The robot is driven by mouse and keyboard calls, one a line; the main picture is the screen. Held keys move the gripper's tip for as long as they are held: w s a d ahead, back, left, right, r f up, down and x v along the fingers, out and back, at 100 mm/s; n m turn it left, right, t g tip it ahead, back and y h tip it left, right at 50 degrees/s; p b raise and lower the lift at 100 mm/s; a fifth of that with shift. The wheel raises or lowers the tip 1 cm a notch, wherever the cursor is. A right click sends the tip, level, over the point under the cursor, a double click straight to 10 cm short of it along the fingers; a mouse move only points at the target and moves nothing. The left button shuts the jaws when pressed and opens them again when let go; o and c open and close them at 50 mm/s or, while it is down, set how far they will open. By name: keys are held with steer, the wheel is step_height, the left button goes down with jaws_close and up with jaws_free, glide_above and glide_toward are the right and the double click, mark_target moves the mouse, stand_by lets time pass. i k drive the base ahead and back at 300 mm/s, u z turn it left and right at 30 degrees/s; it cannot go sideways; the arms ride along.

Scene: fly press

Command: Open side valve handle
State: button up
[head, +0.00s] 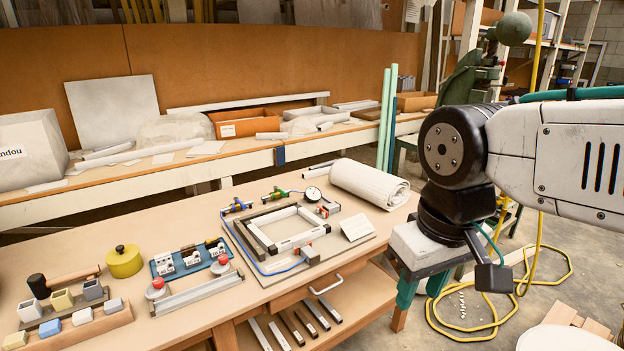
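A fixture board (345,252) lies on the workbench and carries a light square frame (290,243). A valve with a blue handle (237,206) sits at its left back corner. A valve with a green handle (277,194) sits along its back edge. Which one is the side valve, I cannot tell; their exact handle angles are too small to read. My gripper (421,294) hangs at the right, beyond the bench's right end and apart from both valves. Its two teal fingers point down with a gap between them, and I see nothing held.
A round gauge (313,193) and a rolled cloth (369,184) are near the valves. A green fly press (461,82) stands behind my arm. A yellow cable (470,337) loops on the floor.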

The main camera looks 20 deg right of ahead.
mark_target(283, 194)
steer(key=z, duration=0.15)
steer(key=i, duration=0.85)
steer(key=u, duration=0.15)
steer(key=k, duration=0.35)
steer(key=z, duration=0.4)
steer(key=i, duration=1)
steer(key=u, duration=0.45)
